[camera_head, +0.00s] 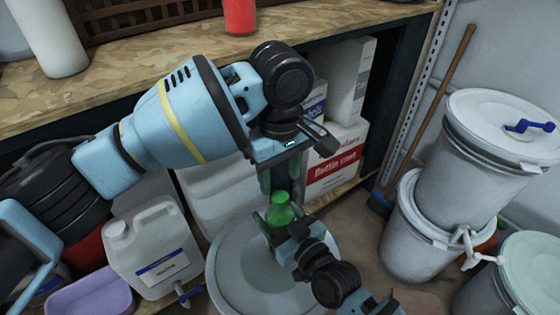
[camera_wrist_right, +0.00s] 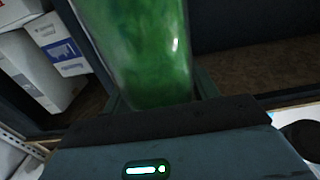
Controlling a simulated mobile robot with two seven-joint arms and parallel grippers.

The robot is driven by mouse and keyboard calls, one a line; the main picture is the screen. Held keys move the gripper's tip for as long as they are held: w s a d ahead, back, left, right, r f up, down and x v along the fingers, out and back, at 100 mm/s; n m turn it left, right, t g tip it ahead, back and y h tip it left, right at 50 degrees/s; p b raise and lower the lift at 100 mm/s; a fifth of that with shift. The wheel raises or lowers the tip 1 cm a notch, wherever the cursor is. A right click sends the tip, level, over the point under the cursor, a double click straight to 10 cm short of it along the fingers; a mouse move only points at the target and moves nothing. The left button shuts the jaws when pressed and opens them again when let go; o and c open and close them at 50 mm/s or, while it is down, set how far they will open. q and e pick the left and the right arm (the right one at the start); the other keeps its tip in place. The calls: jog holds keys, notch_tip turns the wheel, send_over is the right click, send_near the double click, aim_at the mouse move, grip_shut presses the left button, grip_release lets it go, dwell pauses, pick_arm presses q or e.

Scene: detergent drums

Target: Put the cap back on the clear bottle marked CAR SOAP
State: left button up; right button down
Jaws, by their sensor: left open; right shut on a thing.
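A green bottle (camera_head: 279,214) stands upright over the grey drum's lid, held in my right gripper (camera_head: 290,232). In the right wrist view the bottle (camera_wrist_right: 140,50) looks see-through with green liquid, its lower part between the fingers. No CAR SOAP marking is readable on it. My left gripper (camera_head: 282,182) is open, its fingers pointing down just above and behind the bottle's top. I see no separate cap, and cannot tell whether the small green top of the bottle is a cap or its bare neck.
The round grey drum lid (camera_head: 230,285) lies beneath the grippers. A white jug (camera_head: 155,245) and a purple tub (camera_head: 92,295) stand left. Stacked white drums (camera_head: 480,150) stand right. A wooden shelf (camera_head: 160,45) runs behind, with boxes (camera_head: 340,165) below.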

aim_at(280, 196)
pick_arm(q)
jog(key=shift+f, duration=2.5)
